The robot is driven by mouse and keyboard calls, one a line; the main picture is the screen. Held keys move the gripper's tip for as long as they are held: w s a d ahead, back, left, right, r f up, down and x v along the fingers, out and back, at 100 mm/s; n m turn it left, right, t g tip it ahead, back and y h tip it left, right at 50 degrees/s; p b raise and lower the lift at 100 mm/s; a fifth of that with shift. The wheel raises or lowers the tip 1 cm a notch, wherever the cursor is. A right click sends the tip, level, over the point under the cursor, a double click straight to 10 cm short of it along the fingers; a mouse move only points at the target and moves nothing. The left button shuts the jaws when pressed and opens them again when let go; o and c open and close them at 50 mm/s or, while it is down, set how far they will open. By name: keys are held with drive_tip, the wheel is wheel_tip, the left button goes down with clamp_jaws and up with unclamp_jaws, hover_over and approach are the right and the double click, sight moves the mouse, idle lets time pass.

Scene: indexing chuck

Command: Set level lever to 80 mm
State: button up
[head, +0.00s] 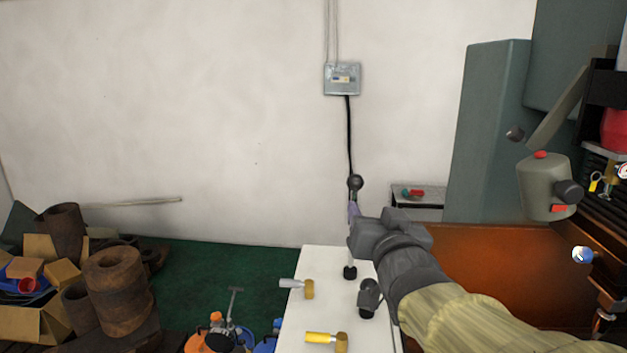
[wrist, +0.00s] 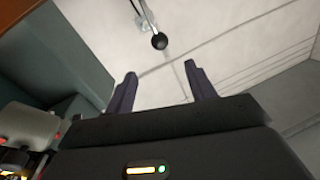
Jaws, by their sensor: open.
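A black ball knob (head: 355,183) shows just above my gripper in the head view. A black ball knob on a thin grey rod (wrist: 159,41) also shows beyond my gripper in the wrist view. This may be the level lever, but no label or scale is readable, so its setting cannot be told. My gripper (head: 353,210) is in front of the wall, above the white table. In the wrist view its two dark fingers (wrist: 160,85) stand apart with nothing between them. The ball appears beyond the fingertips, not between them. My gripper and arm hide part of the area below the knob.
A white table (head: 312,260) holds a grey-handled mallet (head: 297,287) and a yellow-handled mallet (head: 328,338). Rusty pipes (head: 118,288) and boxes lie at left.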

sight(353, 179)
drive_tip(key=w+p, duration=0.4)
drive_tip(key=w, duration=1.3)
drive_tip(key=shift+w, duration=0.2)
drive_tip(key=shift+c, duration=0.2)
clamp_jaws()
wheel_tip(353, 179, down, 8)
drive_tip(key=b, duration=0.9)
drive_tip(key=shift+f, duration=0.15)
